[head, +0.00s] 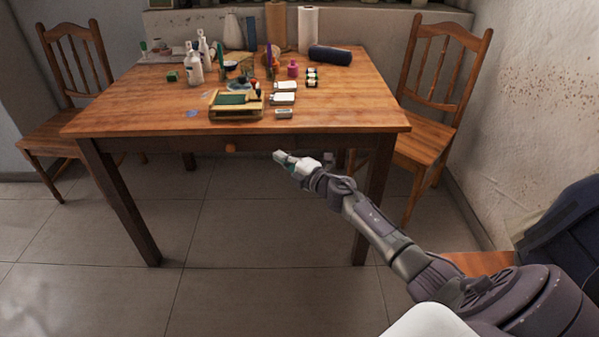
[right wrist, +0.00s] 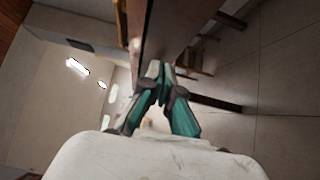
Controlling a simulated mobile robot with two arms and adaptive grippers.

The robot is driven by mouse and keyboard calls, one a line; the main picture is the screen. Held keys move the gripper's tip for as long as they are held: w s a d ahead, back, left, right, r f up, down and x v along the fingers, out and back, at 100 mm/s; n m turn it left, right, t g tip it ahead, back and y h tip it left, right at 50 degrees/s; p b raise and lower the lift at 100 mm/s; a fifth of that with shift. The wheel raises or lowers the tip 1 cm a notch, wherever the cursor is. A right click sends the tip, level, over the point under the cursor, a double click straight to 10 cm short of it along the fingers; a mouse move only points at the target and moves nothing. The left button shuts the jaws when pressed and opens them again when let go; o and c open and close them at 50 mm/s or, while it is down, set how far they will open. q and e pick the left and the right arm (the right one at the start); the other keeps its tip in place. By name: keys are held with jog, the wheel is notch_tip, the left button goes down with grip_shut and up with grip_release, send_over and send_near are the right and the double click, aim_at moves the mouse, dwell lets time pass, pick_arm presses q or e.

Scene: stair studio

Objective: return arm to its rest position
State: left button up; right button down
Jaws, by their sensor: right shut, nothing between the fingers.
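My right arm comes in from the lower right of the head view and reaches out toward the front of the wooden table (head: 150,115). Its right gripper (head: 279,156) is in front of the table, below the level of the tabletop edge. In the right wrist view the right gripper (right wrist: 155,70) has its fingertips together, with nothing between them. The table edge and legs show just beyond the fingers there. My left gripper is not in view.
Bottles, a wooden tray (head: 236,115), small boxes and a dark roll (head: 330,55) stand on the table. Wooden chairs stand at the left (head: 75,90) and right (head: 440,75). A dark blue thing (head: 565,225) is at the right edge. The floor in front is clear.

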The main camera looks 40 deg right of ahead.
pick_arm(q)
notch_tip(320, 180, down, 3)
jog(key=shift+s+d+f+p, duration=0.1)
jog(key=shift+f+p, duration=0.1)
jog(key=shift+p, duration=0.15)
pick_arm(e)
jog(key=s+d, duration=0.1)
jog(key=s, duration=0.5)
jog(key=shift+s+d+f, duration=0.25)
jog(key=shift+s, duration=0.15)
